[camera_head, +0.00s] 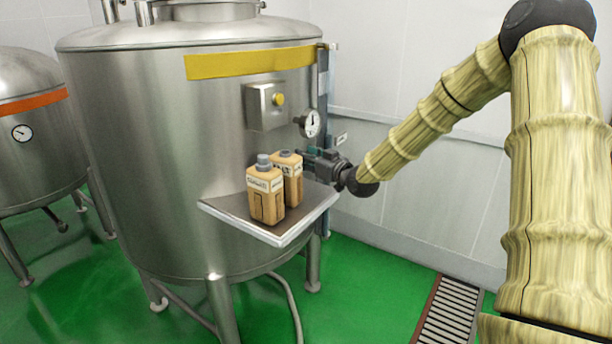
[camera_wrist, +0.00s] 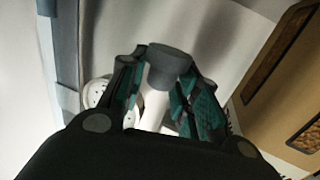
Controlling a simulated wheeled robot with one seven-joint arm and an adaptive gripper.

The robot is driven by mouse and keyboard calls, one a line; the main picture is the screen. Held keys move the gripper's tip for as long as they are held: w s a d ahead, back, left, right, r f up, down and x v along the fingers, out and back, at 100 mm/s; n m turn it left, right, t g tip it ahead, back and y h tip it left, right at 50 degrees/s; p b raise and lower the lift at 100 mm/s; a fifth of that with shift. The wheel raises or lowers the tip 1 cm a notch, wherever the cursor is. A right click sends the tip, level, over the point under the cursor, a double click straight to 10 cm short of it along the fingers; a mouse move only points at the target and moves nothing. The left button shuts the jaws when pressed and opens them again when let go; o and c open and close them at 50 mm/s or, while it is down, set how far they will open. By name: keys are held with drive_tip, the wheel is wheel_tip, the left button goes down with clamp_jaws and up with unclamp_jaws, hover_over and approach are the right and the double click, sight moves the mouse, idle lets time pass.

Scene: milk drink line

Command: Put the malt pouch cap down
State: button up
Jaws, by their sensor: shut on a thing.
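My gripper (camera_head: 310,156) is at the back right of the shelf, beside the rear pouch. In the wrist view the green-padded fingers (camera_wrist: 162,92) are shut on a grey round cap (camera_wrist: 171,59), held off the shelf near the tank wall. A white shape shows below the cap between the fingers; I cannot tell what it is. The rear tan pouch (camera_head: 292,184), with a dark label, stands upright and shows a low grey spout at its top. The cap is too small to make out in the head view.
The front tan pouch (camera_head: 266,200) has a blue-grey cap on and partly hides the rear one. Both stand on a metal shelf (camera_head: 222,209) on the steel tank (camera_head: 150,150). A gauge (camera_head: 311,123) and control box (camera_head: 267,107) are above. The shelf's left part is bare.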

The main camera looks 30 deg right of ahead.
sight(306, 187)
wheel_tip(306, 187, down, 3)
drive_tip(key=shift+w+f+p, duration=0.15)
drive_tip(key=shift+f+p, duration=0.05)
drive_tip(key=shift+p, duration=0.15)
drive_tip(key=shift+a+f+p, duration=0.1)
drive_tip(key=shift+f+p, duration=0.25)
drive_tip(key=shift+f, duration=0.85)
drive_tip(key=shift+w+f+p, duration=0.2)
drive_tip(key=shift+f+p, duration=0.1)
drive_tip(key=shift+f, duration=0.35)
drive_tip(key=shift+f, duration=0.2)
drive_tip(key=o, duration=0.7)
drive_tip(key=shift+r, duration=0.1)
drive_tip(key=shift+r, duration=0.1)
drive_tip(key=shift+s, duration=0.1)
